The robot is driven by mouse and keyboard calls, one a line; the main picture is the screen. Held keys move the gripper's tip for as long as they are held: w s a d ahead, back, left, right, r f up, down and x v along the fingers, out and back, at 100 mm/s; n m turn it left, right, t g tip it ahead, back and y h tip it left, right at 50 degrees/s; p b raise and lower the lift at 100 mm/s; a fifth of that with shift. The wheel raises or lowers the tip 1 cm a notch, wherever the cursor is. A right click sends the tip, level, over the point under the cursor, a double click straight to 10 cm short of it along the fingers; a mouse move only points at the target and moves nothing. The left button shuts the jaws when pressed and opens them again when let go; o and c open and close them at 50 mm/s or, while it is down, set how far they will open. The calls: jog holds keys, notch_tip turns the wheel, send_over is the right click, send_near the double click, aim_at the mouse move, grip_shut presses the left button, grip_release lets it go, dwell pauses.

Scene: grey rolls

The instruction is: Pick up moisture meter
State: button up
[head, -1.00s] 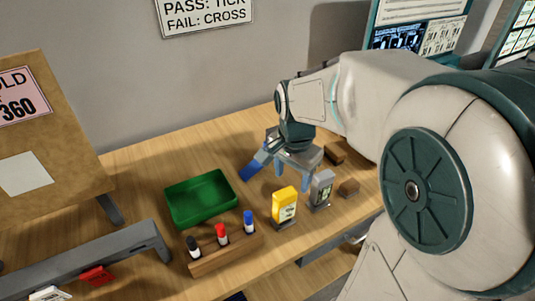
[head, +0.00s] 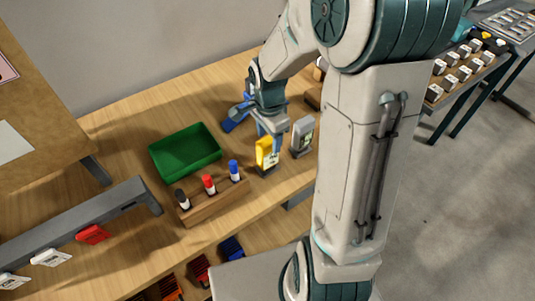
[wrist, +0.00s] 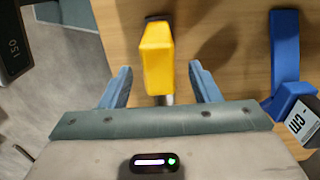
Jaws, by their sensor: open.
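A yellow handheld meter (head: 267,153) with a pale label stands upright in a dark holder near the table's front edge. It is likely the moisture meter. In the wrist view the yellow meter (wrist: 157,57) lies between the two blue fingers of my gripper (wrist: 160,80), with a gap on each side. In the head view my gripper (head: 270,132) is just above and behind the meter, partly overlapping it. My gripper is open and holds nothing. A grey meter (head: 302,135) stands to the right, close to the gripper; its dark display shows in the wrist view (wrist: 12,45).
A blue tool (head: 236,114) lies behind my gripper; it also shows in the wrist view (wrist: 285,60). A green tray (head: 185,170) and a wooden rack (head: 213,201) with black, red and blue markers are to the left. Bins (head: 230,250) sit below the table edge.

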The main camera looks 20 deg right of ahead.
jog(key=f, duration=0.4)
jog(key=shift+a+f, duration=0.2)
jog(key=shift+f, duration=0.2)
jog(key=shift+s, duration=0.1)
grip_shut()
jog(key=shift+r, duration=0.8)
notch_tip(320, 180, up, 2)
jog(key=shift+r, duration=0.25)
jog(key=s+d+r+b, duration=0.1)
jog(key=s+d+r, duration=0.3)
jog(key=d+r, duration=0.3)
jog(key=d, duration=0.4)
